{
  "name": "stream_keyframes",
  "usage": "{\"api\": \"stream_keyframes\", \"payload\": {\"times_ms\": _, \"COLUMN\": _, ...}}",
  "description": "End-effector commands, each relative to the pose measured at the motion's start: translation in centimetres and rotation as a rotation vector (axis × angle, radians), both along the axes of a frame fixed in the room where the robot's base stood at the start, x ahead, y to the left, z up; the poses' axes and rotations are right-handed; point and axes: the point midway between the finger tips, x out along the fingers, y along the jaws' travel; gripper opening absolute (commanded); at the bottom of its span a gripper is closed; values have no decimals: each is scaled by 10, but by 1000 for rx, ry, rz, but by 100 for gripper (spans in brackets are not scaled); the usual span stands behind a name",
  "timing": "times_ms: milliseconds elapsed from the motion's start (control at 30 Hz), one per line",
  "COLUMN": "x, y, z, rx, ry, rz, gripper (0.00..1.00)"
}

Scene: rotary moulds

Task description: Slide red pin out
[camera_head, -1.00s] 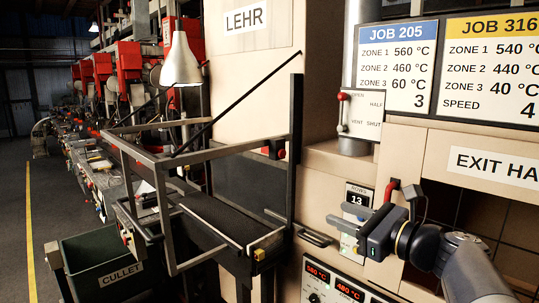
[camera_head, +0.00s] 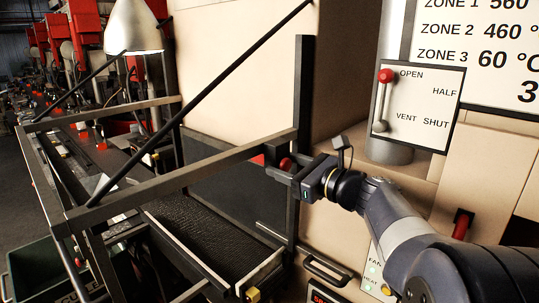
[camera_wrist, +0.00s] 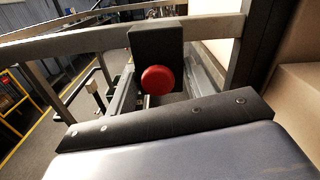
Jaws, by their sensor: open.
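The red pin shows as a round red knob (camera_head: 285,163) at the right end of the metal guard frame, beside the dark upright post. In the wrist view its red head (camera_wrist: 157,79) stands out from a dark block on the frame's bar, just ahead of my gripper. My gripper (camera_head: 287,172) is open and points left at the pin, with its fingers close to the knob. I cannot tell whether they touch it or sit around it. The wrist view shows the gripper's body along the bottom but no clear fingertips.
The guard frame (camera_head: 180,183) and a diagonal dark bar (camera_head: 200,95) surround the black belt (camera_head: 205,240). A lever panel (camera_head: 420,105) with a red knob is above right of my arm. A red handle (camera_head: 461,225) is at right, and a bin stands at lower left.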

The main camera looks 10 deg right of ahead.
Motion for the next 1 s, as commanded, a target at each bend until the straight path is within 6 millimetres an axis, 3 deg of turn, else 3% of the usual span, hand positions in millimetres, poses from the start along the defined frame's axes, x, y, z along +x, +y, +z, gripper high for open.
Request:
{"api": "stream_keyframes", "payload": {"times_ms": 300, "x": 35, "y": 26, "z": 1, "rx": 0, "ry": 0, "rz": 2, "gripper": 51}}
{"api": "stream_keyframes", "payload": {"times_ms": 667, "x": 40, "y": 29, "z": 0, "rx": -1, "ry": -1, "rz": 0, "gripper": 51}}
{"api": "stream_keyframes", "payload": {"times_ms": 1000, "x": 39, "y": 29, "z": 0, "rx": -1, "ry": -1, "rz": 0, "gripper": 25}}
